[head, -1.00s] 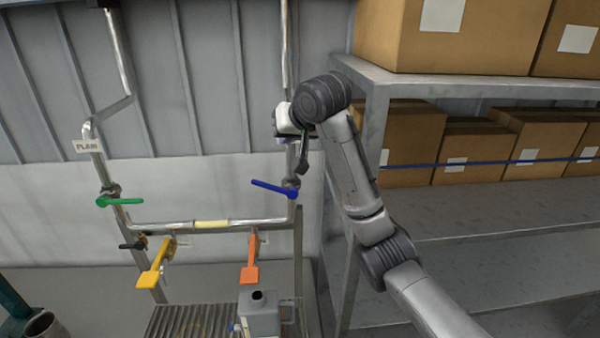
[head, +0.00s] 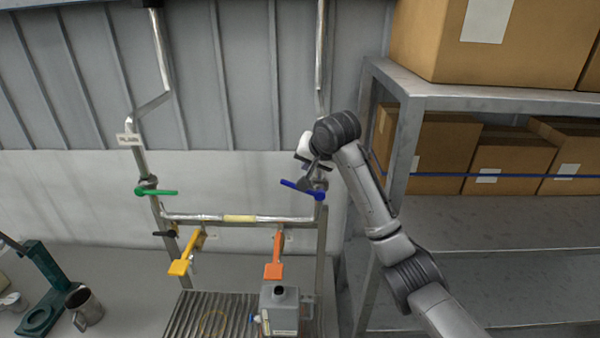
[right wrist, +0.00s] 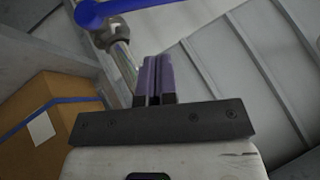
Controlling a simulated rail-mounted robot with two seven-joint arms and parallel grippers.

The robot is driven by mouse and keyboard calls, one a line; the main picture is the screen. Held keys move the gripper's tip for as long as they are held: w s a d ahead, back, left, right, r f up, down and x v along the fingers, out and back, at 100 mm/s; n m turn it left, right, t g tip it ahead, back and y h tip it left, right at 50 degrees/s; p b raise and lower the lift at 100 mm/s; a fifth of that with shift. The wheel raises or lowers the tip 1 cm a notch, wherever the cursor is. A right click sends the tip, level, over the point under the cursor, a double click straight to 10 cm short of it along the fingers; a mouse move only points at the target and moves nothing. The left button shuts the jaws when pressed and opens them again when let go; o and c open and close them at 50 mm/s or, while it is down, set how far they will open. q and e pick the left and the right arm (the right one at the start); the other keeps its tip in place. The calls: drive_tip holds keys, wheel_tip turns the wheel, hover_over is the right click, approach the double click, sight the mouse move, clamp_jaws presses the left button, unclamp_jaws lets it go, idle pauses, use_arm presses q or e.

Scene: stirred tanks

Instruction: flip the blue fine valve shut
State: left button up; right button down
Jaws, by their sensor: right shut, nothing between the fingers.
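The blue valve lever (head: 296,186) sits on the vertical pipe at the right of the pipe frame. It points left, across the pipe, tilted slightly up at its free end. It also shows at the top of the right wrist view (right wrist: 112,8), beyond the fingertips, with its grey valve body below. My right gripper (head: 309,183) is right at the lever in the head view; I cannot tell whether it touches. In the right wrist view its purple fingers (right wrist: 154,62) are together and empty, apart from the lever in the picture. My left gripper is not in view.
A green lever (head: 157,192) is on the left pipe. Yellow (head: 184,258) and orange (head: 274,258) handles hang below the cross pipe. A grey container (head: 280,312) stands on the ribbed tray (head: 198,312). A metal shelf (head: 480,100) with cartons is close on the right.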

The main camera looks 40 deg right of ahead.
drive_tip(key=f, duration=0.1)
drive_tip(key=f+p, duration=0.1)
drive_tip(key=w+a+f, duration=0.1)
drive_tip(key=shift+w, duration=0.1)
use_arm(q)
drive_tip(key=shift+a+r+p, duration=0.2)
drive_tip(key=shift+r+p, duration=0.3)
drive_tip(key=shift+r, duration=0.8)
use_arm(e)
drive_tip(key=shift+w+a+f, duration=0.1)
drive_tip(key=shift+a+f, duration=0.2)
drive_tip(key=shift+f, duration=0.6)
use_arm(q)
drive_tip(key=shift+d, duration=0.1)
